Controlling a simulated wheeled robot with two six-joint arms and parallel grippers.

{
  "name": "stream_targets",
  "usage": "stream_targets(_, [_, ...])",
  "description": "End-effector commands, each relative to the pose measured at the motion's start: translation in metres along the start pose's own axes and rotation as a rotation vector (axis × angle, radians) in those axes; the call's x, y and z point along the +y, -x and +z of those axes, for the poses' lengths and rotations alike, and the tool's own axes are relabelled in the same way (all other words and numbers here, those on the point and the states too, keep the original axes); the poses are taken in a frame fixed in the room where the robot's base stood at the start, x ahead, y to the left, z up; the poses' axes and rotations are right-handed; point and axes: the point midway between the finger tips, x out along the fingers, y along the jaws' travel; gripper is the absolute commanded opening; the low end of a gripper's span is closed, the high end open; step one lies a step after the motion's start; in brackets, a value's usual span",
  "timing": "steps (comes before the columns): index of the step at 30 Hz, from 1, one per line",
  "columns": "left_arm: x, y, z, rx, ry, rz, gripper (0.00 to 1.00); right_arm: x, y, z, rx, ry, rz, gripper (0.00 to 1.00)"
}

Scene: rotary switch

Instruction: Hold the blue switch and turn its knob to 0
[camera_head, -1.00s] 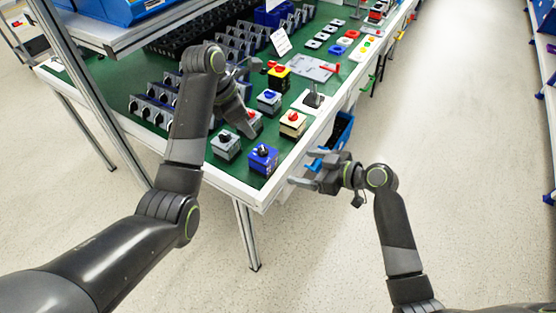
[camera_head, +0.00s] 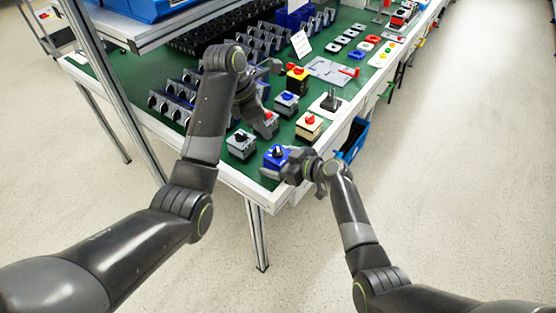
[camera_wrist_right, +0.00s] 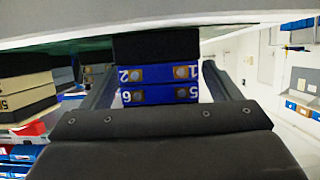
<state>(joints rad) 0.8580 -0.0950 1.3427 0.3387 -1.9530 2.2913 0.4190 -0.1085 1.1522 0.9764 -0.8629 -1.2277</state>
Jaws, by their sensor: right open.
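The blue switch (camera_head: 277,157) stands at the near corner of the green-topped table, with its black knob on top. My right gripper (camera_head: 287,168) is at the switch's right side, level with it. In the right wrist view, the switch's blue side with upside-down numbers (camera_wrist_right: 158,84) lies between the two fingers of my right gripper (camera_wrist_right: 160,92).
A grey switch with a black knob (camera_head: 241,145) stands left of the blue one. A beige switch with a red knob (camera_head: 309,126) stands behind to the right. A blue bin (camera_head: 354,139) hangs at the table's right side. The floor aisle on the right is clear.

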Motion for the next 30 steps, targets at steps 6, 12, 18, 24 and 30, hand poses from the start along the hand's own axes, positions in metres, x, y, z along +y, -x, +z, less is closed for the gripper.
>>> stream_targets(6, [0.0,0.0,0.0,0.0,0.0,0.0,0.36,-0.0004,-0.0037,0.0004,-0.001,0.0,-0.001,0.84])
stream_targets(12, [0.0,0.0,0.0001,0.0,0.0,0.0,0.36,-0.0003,-0.0034,0.0003,0.0,0.0,0.0,0.78])
stream_targets(18, [0.0,0.0,0.0001,0.0,0.0,0.0,0.36,-0.0002,-0.0033,0.0004,-0.001,0.0,0.0,0.52])
stream_targets(24, [0.0,0.0,0.0,0.0,0.0,0.0,0.34,-0.0001,-0.0032,0.0004,-0.001,-0.001,0.0,0.3])
stream_targets(30, [0.0004,-0.001,0.0022,0.012,-0.062,-0.003,0.31,-0.0001,-0.0031,0.0005,-0.001,-0.001,0.0,0.3])
